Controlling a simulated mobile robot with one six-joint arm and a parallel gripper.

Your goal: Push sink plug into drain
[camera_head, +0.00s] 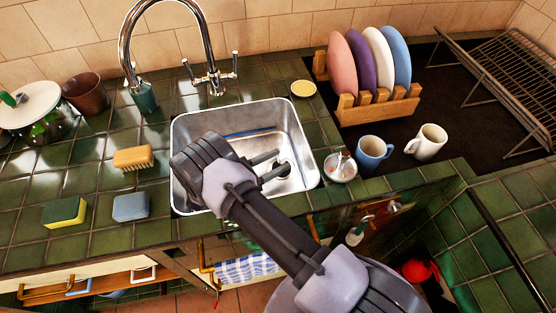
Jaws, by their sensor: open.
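The steel sink basin (300,135) is set into green tiles in the middle of the head view. My gripper (270,165) reaches into the basin from the front, its two fingers apart, pointing right. A small dark round spot, seemingly the drain (284,166), shows on the basin floor just beyond the fingertips. I cannot tell a separate sink plug there, nor whether one sits in the drain. The arm hides the left and front of the basin.
The faucet (211,80) stands behind the sink. A small white dish (340,168), a blue mug (373,154) and a white mug (427,142) are to the right, below a plate rack (378,108). A brush (133,158) and sponges (64,212) lie left.

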